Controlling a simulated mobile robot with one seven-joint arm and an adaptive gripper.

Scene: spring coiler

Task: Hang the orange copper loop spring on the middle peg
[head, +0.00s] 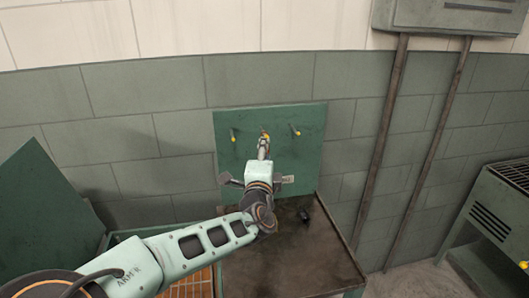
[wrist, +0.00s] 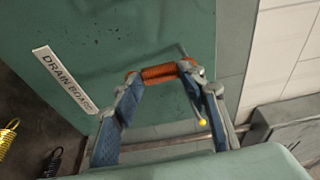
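The orange copper loop spring (wrist: 160,73) is between the two fingertips of my gripper (wrist: 158,75), which touch its ends in the wrist view. In the head view my gripper (head: 264,145) is raised in front of the green board, at the middle peg, with a bit of orange (head: 265,134) at its tip. The middle peg is mostly hidden there. The left peg (head: 233,136) and right peg (head: 297,131) show yellow and look bare. In the wrist view a yellow-tipped peg (wrist: 202,123) shows beside the right finger. I cannot tell whether any peg passes through the spring.
The green board (head: 225,170) stands at the back of a dark brown table (head: 290,265). A black spring (head: 304,214) lies on the table. A brass spring (wrist: 8,138) shows at the wrist view's left edge.

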